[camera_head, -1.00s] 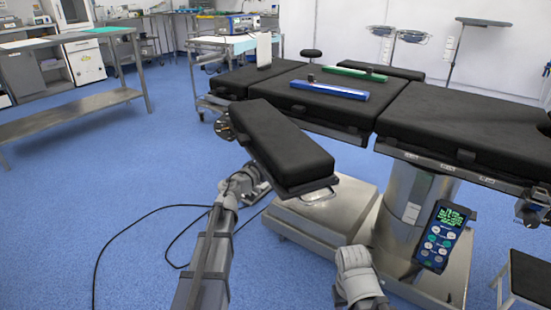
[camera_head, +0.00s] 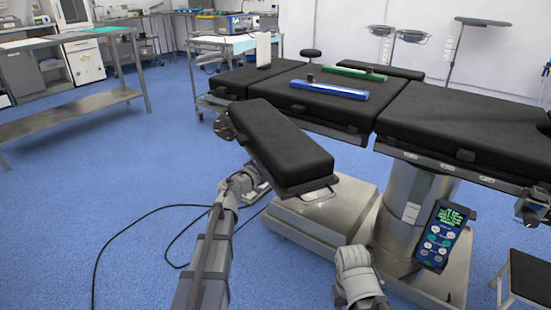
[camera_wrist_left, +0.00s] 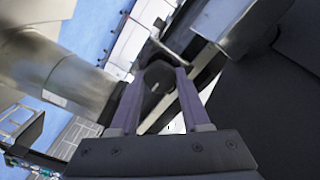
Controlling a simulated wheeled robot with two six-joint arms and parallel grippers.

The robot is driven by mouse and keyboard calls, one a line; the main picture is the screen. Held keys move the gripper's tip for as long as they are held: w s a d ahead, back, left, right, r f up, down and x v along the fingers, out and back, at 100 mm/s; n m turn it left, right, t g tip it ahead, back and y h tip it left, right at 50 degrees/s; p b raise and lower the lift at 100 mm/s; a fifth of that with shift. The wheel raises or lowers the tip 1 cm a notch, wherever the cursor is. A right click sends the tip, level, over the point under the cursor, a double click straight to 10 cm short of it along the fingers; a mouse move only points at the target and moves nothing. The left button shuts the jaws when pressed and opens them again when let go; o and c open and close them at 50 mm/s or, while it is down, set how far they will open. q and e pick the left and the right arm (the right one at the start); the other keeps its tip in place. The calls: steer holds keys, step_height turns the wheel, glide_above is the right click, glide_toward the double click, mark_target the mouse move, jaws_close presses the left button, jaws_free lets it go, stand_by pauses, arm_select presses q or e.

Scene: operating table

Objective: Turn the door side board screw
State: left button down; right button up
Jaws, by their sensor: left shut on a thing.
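The door side board (camera_head: 275,145) is a black padded board hanging off the near side of the operating table, angled toward me. Its screw appears as a dark rounded knob (camera_wrist_left: 158,78) in the left wrist view. My left gripper (camera_wrist_left: 160,72) is shut on this screw, with one finger on each side of it. In the head view my left arm reaches to the left underside of the board, and the fingertips are not clear there. My right arm shows at the bottom centre, but its gripper is not in view.
The operating table (camera_head: 455,115) stands behind the board on a metal column (camera_head: 405,210). A remote (camera_head: 444,235) hangs at its side. A step stool (camera_head: 528,275) is at the lower right.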

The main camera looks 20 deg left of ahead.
arm_select(q)
steer(key=m, duration=1.8)
steer(key=shift+f+m, duration=0.15)
steer(key=shift+m, duration=0.45)
steer(key=shift+c, duration=1.8)
jaws_free()
steer(key=shift+s, duration=0.1)
steer(key=v, duration=0.7)
steer(key=shift+s+a, duration=0.15)
steer(key=shift+s, duration=0.15)
